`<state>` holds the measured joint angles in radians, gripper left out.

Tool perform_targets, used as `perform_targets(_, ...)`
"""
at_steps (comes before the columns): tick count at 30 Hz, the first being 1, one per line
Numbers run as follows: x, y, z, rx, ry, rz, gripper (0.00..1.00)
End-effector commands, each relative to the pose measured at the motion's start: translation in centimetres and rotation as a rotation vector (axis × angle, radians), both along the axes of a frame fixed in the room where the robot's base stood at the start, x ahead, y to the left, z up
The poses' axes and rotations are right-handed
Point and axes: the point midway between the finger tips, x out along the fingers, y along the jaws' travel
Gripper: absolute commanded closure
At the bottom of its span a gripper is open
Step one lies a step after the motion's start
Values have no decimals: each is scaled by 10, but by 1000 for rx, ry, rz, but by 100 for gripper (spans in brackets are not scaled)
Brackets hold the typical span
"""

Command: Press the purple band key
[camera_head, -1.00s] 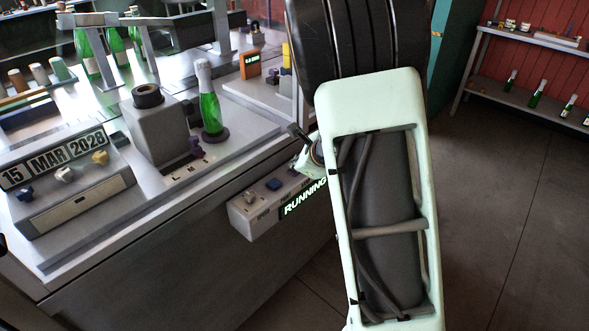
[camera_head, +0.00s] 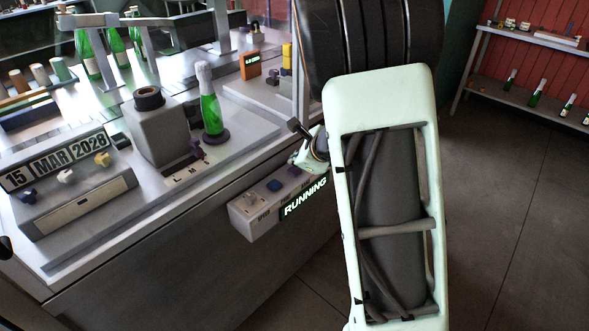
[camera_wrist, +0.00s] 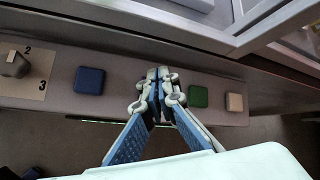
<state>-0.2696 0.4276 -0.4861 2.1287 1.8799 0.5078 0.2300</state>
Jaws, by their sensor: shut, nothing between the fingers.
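A grey control box (camera_head: 255,216) on the front of the counter carries a row of square keys and a green-lit RUNNING sign (camera_head: 306,197). In the wrist view its blue key (camera_wrist: 89,80) lies left of my gripper (camera_wrist: 160,76), and a green key (camera_wrist: 198,96) and a whitish key (camera_wrist: 235,102) lie to the right. My gripper is shut and empty, its fingertips over the panel between the blue and green keys. They hide what is beneath, and I cannot tell whether they touch it. The blue key also shows in the head view (camera_head: 273,185).
A selector knob (camera_wrist: 15,65) marked 2 and 3 sits at the panel's left end. On the counter stand a green bottle (camera_head: 210,108), a grey block machine (camera_head: 158,130) and a date stand (camera_head: 85,205) with coloured knobs. A counter ledge (camera_wrist: 175,35) runs above the panel.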

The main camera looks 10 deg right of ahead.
Motion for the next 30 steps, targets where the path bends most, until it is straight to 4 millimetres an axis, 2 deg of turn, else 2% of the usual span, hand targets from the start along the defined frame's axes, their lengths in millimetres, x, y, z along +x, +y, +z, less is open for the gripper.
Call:
perform_targets(14, 0, 0, 48, 0, -2, -1, 100)
perform_targets(30, 0, 0, 48, 0, -1, -1, 100)
